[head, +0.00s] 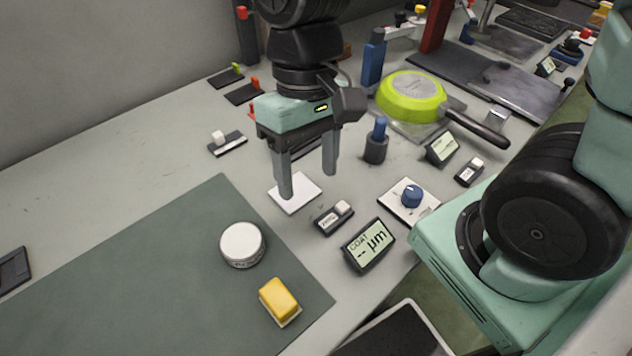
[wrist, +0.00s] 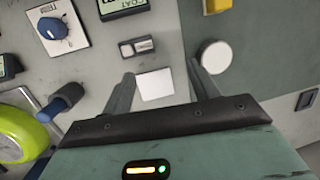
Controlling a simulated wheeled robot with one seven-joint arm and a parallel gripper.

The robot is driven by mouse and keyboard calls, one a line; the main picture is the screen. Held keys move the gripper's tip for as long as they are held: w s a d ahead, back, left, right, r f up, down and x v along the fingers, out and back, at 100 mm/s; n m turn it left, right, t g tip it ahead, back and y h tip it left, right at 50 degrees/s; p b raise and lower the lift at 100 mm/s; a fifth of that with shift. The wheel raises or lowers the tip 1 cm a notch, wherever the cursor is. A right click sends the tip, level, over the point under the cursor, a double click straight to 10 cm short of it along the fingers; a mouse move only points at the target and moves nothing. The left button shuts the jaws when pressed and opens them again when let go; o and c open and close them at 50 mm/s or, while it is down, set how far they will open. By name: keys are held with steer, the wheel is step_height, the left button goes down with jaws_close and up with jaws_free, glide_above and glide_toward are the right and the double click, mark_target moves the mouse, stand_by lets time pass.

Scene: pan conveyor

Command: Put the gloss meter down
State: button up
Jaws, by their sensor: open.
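My gripper (head: 308,185) is open, with nothing between its fingers. It points down over a white square plate (head: 302,199) on the grey bench; the plate also shows between the fingertips in the wrist view (wrist: 155,86). I cannot tell for sure which object is the gloss meter. A blue-topped probe (head: 380,127) stands upright in a dark round holder (head: 376,151) right of my gripper. A display reading "COAT -- µm" (head: 369,246) stands nearer the front.
A small switch box (head: 333,218) lies beside the white plate. A blue knob on a white plate (head: 411,194) is to the right. A lime-green pan (head: 410,95) lies behind. A white round tub (head: 242,244) and a yellow block (head: 279,300) sit on the green mat (head: 150,280), mostly clear.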

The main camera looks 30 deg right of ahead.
steer(key=s+n, duration=0.1)
steer(key=s+n+t, duration=0.1)
steer(key=n, duration=0.1)
steer(key=s+a+n+t, duration=0.1)
steer(key=s+n, duration=0.1)
steer(key=shift+a+r+h, duration=0.1)
steer(key=shift+r+h, duration=0.2)
